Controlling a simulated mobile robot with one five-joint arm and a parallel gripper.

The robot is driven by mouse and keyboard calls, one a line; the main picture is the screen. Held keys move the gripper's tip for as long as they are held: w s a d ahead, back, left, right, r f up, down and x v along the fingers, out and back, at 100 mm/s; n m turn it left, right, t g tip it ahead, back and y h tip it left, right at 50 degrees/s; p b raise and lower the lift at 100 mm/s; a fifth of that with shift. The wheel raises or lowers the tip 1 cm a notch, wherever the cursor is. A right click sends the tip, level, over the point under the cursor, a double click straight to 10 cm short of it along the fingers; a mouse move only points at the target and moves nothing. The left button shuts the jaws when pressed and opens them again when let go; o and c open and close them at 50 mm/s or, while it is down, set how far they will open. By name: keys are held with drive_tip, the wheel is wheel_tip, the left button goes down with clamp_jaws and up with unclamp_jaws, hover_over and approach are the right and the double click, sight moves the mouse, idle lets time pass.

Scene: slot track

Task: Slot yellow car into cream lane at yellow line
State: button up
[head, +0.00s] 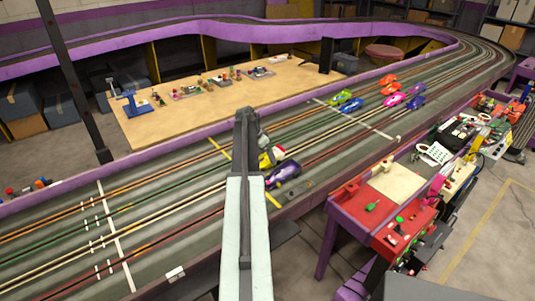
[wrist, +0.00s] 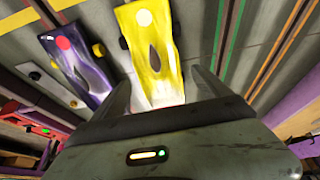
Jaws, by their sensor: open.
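The yellow car (head: 271,157) sits on the track beside the yellow line (head: 217,149), partly hidden by my arm. In the wrist view the yellow car (wrist: 153,40) has a pale dot, a dark teardrop mark and a white end. My gripper (wrist: 161,80) is open, with one finger on each side of the car's near end; contact cannot be told. It also shows above the car in the head view (head: 263,143). The cream lane (head: 125,235) runs along the track between the green and red lanes. Whether the car sits in its slot cannot be told.
A purple car (head: 284,173) stands close to the yellow car, also in the wrist view (wrist: 80,65). Several other cars (head: 392,90) stand farther up the track. A red-topped workbench (head: 385,215) stands at right. The track left of my arm is free of cars.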

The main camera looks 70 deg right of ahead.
sight(262, 158)
drive_tip(key=p+v, duration=0.3)
drive_tip(key=v, duration=0.2)
drive_tip(key=shift+f, duration=0.1)
idle(0.3)
